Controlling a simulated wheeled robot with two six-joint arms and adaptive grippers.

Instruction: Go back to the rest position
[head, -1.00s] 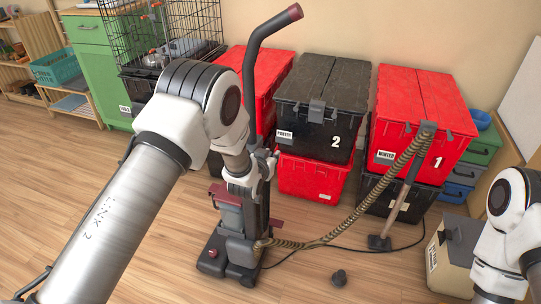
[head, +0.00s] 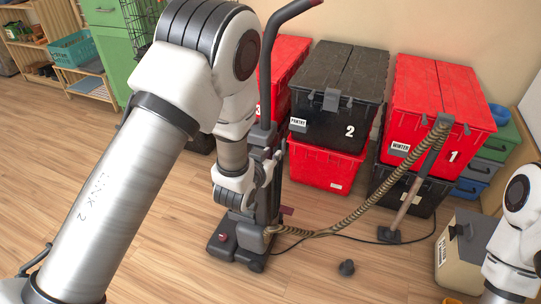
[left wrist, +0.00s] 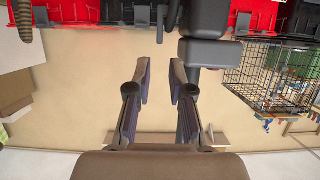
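My left gripper (head: 269,166) is beside the upright vacuum cleaner (head: 236,243), partly lost against its dark body. In the left wrist view its two fingers (left wrist: 161,80) are apart with nothing between them. The wall lies behind them, and the totes appear upside down along the top. My right arm (head: 515,235) shows at the right edge of the head view; its gripper is out of the picture. A black tote marked 2 (head: 340,97) stands on a red tote (head: 322,166). A red tote marked 1 (head: 440,110) stands on a black one (head: 412,192).
A red tote marked 3 (head: 288,67) is partly behind the vacuum. Its ribbed hose (head: 375,208) arcs to a nozzle by tote 1. A wire cage (left wrist: 262,75) shows in the left wrist view.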

